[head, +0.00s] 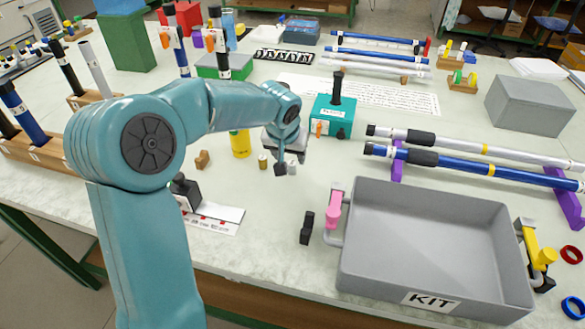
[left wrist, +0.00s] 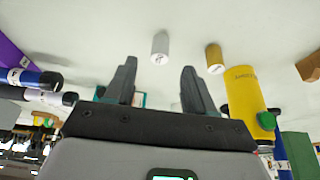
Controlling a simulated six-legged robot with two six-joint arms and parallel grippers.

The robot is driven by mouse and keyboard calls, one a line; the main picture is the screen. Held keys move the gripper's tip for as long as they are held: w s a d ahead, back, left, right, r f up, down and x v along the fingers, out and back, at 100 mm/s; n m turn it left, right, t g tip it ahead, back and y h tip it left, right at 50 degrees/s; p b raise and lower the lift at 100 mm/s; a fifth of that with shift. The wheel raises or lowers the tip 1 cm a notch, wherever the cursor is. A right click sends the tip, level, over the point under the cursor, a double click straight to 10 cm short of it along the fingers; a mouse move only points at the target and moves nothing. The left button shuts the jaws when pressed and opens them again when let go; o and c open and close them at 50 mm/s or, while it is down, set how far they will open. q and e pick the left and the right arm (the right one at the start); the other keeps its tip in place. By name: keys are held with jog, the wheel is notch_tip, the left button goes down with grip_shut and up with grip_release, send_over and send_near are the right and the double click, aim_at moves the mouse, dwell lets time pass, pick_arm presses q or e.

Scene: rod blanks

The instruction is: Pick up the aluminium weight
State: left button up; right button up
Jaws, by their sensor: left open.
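The aluminium weight is a small silver cylinder (left wrist: 160,46) standing on the table, and it also shows in the head view (head: 293,167). A brass-coloured weight (left wrist: 214,58) stands beside it, to its right in the left wrist view and to its left in the head view (head: 263,161). My left gripper (head: 281,163) is low over the table close to the aluminium weight. In the left wrist view its open jaws (left wrist: 159,70) are empty, and the silver weight appears beyond the fingertips, between them. My right gripper is not in view.
A yellow cylinder (head: 240,144) and a small wooden block (head: 202,160) stand left of the weights. A teal box (head: 333,116) stands behind the gripper. A grey KIT tray (head: 432,298) and a black block (head: 307,228) are at the front. Blue and white rods (head: 470,166) lie to the right.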

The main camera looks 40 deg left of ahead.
aim_at(292, 163)
pick_arm(q)
jog(key=x, duration=0.5)
jog(key=shift+f, duration=0.35)
grip_shut()
